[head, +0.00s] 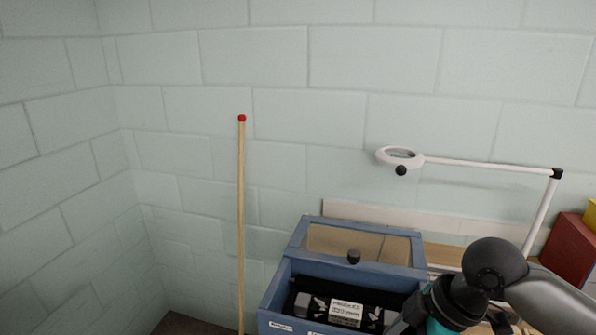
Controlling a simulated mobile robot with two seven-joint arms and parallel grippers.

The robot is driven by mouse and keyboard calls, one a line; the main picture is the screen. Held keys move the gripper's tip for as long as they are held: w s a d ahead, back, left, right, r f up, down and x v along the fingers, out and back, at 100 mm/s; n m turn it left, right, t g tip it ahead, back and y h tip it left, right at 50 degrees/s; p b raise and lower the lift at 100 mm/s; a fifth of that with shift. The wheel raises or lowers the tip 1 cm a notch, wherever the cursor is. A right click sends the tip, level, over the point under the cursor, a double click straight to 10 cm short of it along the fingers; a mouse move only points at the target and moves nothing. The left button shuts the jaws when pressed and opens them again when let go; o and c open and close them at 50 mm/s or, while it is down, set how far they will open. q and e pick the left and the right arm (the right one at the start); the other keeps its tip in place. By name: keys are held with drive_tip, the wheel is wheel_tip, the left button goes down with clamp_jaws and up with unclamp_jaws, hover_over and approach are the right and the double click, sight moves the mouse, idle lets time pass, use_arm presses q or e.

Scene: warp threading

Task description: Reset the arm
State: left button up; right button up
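My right arm comes in from the lower right. Its gripper (408,317) is at the bottom edge, at the right front of a blue box, and is partly cut off. Whether its fingers are open or shut, or hold anything, cannot be told. A teal part (440,326) shows below its dark wrist; what it belongs to is unclear. My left arm and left gripper are not in view.
The blue box (272,300) has a raised framed lid (297,240) and holds a black labelled item (347,312). A red-tipped wooden pole (241,220) stands left. A white magnifier lamp (490,166) and red box (570,248) are at right. Brick walls close the back and left.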

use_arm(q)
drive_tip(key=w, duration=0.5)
use_arm(e)
drive_tip(key=s+a+f+m+t, duration=0.2)
drive_tip(key=s+a+f+m, duration=0.2)
drive_tip(key=a+f, duration=0.25)
drive_tip(key=s+d+f+m+h, duration=0.4)
drive_tip(key=s+d+f+m, duration=0.25)
drive_tip(key=s+m, duration=0.3)
wheel_tip(320, 180, down, 26)
drive_tip(key=s+d+g+b, duration=0.1)
drive_tip(key=s+b, duration=0.1)
drive_tip(key=b, duration=0.4)
use_arm(q)
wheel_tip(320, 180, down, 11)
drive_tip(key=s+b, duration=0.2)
drive_tip(key=b, duration=0.3)
use_arm(e)
drive_tip(key=s+d+f+n+g, duration=0.1)
drive_tip(key=s+d+f, duration=0.1)
drive_tip(key=s+f, duration=1.4)
wheel_tip(320, 180, down, 4)
drive_tip(key=shift+d+f, duration=0.15)
drive_tip(key=shift+d, duration=0.25)
